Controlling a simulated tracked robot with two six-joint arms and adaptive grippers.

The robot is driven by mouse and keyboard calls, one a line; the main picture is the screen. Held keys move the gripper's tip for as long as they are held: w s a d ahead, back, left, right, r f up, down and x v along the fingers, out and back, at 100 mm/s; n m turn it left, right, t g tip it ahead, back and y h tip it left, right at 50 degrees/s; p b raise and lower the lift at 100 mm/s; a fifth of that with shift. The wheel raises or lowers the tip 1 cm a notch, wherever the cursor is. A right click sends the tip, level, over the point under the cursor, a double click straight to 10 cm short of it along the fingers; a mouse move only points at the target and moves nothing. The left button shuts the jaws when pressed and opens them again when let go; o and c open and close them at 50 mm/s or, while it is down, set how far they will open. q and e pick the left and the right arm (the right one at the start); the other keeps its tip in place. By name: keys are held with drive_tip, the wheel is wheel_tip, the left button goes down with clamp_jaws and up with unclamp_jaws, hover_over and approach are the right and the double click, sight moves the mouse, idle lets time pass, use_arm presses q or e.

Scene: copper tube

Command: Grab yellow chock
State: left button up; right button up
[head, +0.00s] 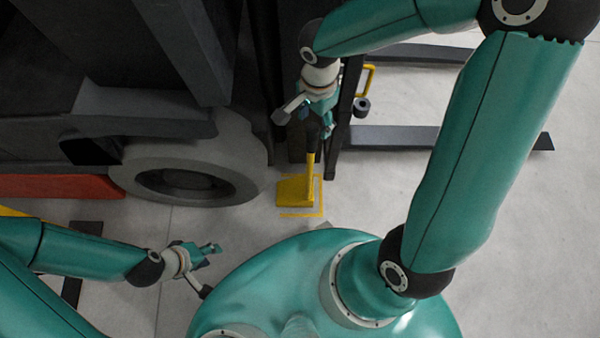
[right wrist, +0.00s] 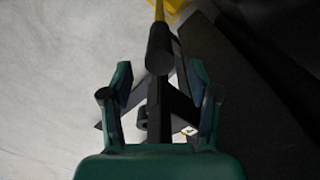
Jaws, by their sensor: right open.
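The yellow chock (head: 294,191) lies on the floor in front of the grey wheel. Its yellow bar rises to a black grip (head: 313,137). My right gripper (head: 328,120) is just above the grip in the head view. In the right wrist view its two fingers (right wrist: 161,78) are apart, with the dark round end of the grip (right wrist: 160,48) ahead and between them in the picture. I cannot tell whether the grip is within their reach. The yellow of the chock (right wrist: 172,10) shows at the top edge. My left gripper (head: 210,251) is empty, away at the lower left.
A dark vehicle with a grey wheel (head: 190,160) fills the upper left. A dark upright and dark fork-like bars (head: 400,138) stand right of the chock. Yellow floor lines (head: 320,200) frame the chock. Pale floor right of it is clear.

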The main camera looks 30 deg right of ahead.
wheel_tip(320, 180, down, 5)
drive_tip(key=shift+r+b, duration=0.15)
drive_tip(key=shift+b, duration=0.45)
clamp_jaws()
drive_tip(key=shift+w+r, duration=0.15)
